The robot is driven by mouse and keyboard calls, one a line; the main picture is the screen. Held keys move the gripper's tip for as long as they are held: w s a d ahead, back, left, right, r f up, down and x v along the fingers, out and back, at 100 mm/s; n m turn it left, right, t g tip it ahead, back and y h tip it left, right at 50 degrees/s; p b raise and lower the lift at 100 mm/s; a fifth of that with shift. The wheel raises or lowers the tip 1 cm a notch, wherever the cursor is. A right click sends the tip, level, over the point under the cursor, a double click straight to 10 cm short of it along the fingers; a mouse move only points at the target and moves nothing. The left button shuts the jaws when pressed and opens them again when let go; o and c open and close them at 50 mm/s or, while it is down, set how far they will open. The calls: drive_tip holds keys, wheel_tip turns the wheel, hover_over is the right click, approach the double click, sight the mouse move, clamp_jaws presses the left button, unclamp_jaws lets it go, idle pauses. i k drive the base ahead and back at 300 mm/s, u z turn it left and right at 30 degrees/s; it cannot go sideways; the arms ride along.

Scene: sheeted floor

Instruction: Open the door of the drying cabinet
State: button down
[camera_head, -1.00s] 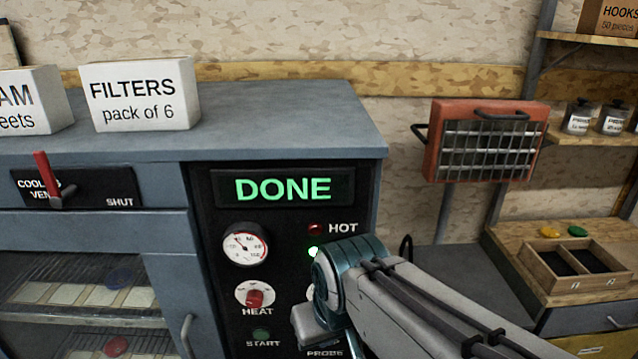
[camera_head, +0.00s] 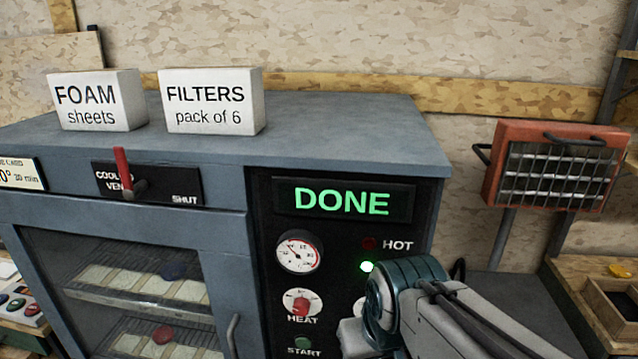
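The drying cabinet (camera_head: 210,228) is a blue-grey box. Its glass door (camera_head: 140,285) appears shut, with a grey bar handle (camera_head: 232,335) at its right edge, cut off by the bottom of the picture. Trays with pale sheets, a blue piece and a red piece show behind the glass. The display (camera_head: 343,200) reads DONE in green. The HOT lamp (camera_head: 369,243) is dark red, and a green-white lamp (camera_head: 367,267) below it is lit. The red cooling vent lever (camera_head: 122,170) points up. My arm reaches in from the lower right, before the panel; my gripper's fingers are not visible.
Boxes of foam sheets (camera_head: 97,101) and filters (camera_head: 211,101) stand on the cabinet. A red heater with a grille (camera_head: 553,166) is at the right. A wooden tray (camera_head: 607,308) sits at lower right. A button box (camera_head: 20,304) is at the left.

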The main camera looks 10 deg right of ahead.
sight(223, 239)
drive_tip(key=u, duration=0.4)
drive_tip(key=k, duration=0.65)
drive_tip(key=u, duration=1.15)
drive_tip(key=i, duration=0.5)
drive_tip(key=u, duration=0.05)
